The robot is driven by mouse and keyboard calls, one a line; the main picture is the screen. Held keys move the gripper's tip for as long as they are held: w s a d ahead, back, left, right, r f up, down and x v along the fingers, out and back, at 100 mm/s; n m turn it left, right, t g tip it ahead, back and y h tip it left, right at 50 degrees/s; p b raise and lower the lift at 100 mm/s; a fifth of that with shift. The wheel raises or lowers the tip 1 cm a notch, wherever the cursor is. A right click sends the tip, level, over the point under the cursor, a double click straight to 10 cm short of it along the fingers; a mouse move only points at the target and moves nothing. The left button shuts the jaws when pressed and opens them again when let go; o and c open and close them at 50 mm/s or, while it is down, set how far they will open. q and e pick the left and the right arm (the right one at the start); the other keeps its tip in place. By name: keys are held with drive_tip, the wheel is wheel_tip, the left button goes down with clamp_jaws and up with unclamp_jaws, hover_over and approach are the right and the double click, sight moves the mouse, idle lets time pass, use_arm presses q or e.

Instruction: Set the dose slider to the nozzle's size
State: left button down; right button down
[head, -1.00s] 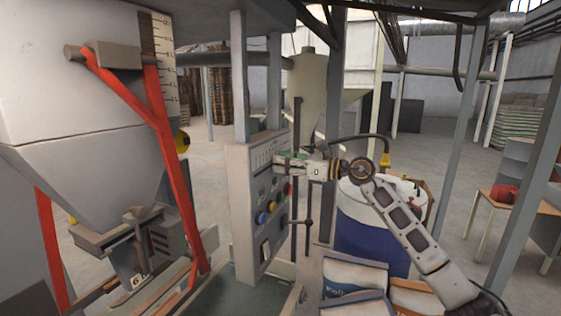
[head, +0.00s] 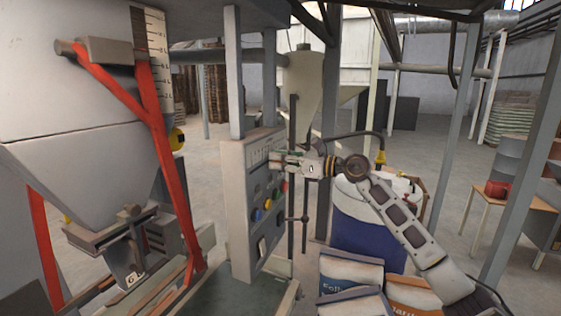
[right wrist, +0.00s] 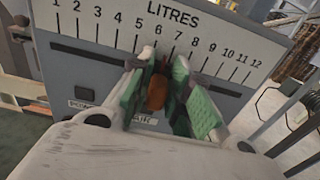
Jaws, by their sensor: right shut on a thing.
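The dose slider's orange-brown knob (right wrist: 157,92) sits between the green fingertips of my right gripper (right wrist: 160,95), which is shut on it. The slot runs below a LITRES scale (right wrist: 172,20) numbered 1 to 12. The knob stands near the 6 and 7 marks; the fingers hide its exact setting. In the head view my right gripper (head: 277,161) is at the upper part of the grey control panel (head: 236,205). The nozzle (head: 127,262) under the hopper at left carries a plate marked 6 (head: 131,281). My left gripper is not in view.
Coloured buttons (head: 263,208) sit on the panel below the gripper. Filled bags (head: 350,275) and a blue-and-white drum (head: 365,235) stand under my right arm. A thin upright post (head: 292,190) stands beside the panel.

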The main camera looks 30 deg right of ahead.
drive_tip(key=shift+s+a, duration=0.5)
drive_tip(key=c, duration=1.4)
unclamp_jaws()
drive_tip(key=shift+d, duration=0.1)
drive_tip(key=shift+v, duration=5.95)
